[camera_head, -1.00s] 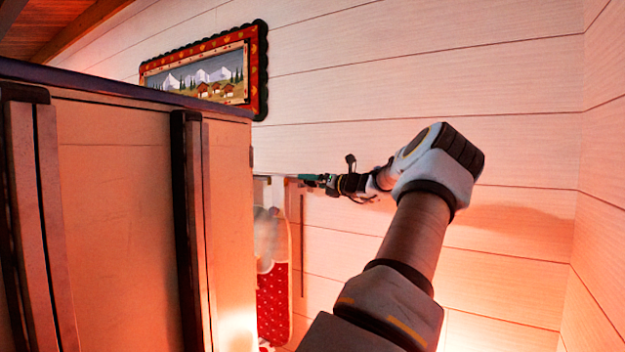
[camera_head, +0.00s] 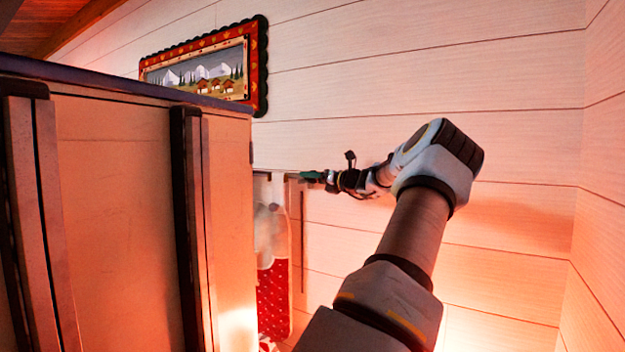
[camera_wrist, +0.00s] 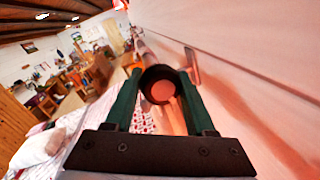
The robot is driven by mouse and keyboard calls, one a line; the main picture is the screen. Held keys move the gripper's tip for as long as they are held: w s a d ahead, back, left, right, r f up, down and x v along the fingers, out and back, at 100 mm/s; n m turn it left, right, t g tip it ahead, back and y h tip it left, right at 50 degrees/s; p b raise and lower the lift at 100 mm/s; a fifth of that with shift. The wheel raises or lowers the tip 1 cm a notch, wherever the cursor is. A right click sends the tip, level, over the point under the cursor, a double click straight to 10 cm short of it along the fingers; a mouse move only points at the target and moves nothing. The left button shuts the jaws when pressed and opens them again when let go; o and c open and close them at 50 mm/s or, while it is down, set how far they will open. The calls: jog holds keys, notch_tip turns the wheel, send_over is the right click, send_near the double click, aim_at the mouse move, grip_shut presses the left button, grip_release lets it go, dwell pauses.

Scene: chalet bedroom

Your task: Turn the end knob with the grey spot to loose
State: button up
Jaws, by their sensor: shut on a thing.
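The end knob (camera_wrist: 147,77) is a dark round cap in the middle of the wrist view. A paler round spot (camera_wrist: 161,91) on its face looks pinkish-grey in the warm light. My gripper (camera_wrist: 160,80) has one green finger on each side of the knob and is shut on it. In the head view my gripper (camera_head: 312,177) is out by the wall, just right of the tall cabinet. The knob is too small and covered to make out there. I cannot tell from the knob's face how far it is turned.
A rod (camera_wrist: 138,42) runs away behind the knob along the plank wall (camera_head: 420,80), with a bracket (camera_wrist: 192,66) beside it. The tall cabinet (camera_head: 105,200) fills the left of the head view. A framed picture (camera_head: 205,72) hangs above.

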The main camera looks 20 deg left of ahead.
grip_shut()
jog(key=shift+f+b, duration=0.15)
jog(key=shift+b, duration=0.3)
jog(key=n+b, duration=0.2)
jog(key=b, duration=0.1)
jog(key=shift+f, duration=0.2)
jog(key=n+y+b, duration=0.1)
jog(key=n+b, duration=0.2)
jog(key=b, duration=0.1)
jog(key=shift+w+n+b, duration=0.1)
jog(key=shift+n+b, duration=0.2)
jog(key=shift+b, duration=0.05)
jog(key=n+y+b, duration=0.1)
jog(key=n+b, duration=0.3)
jog(key=n, duration=0.1)
jog(key=shift+r+g, duration=0.15)
jog(key=shift+g, duration=0.15)
jog(key=shift+r+n+g+y+b, duration=0.1)
jog(key=shift+n+g+y+b, duration=0.2)
jog(key=shift+n+b, duration=0.6)
jog(key=shift+r+n+g+y+b, duration=0.1)
jog(key=shift+n+g+y+b, duration=0.2)
jog(key=shift+n, duration=1.4)
jog(key=o, duration=1.3)
grip_release()
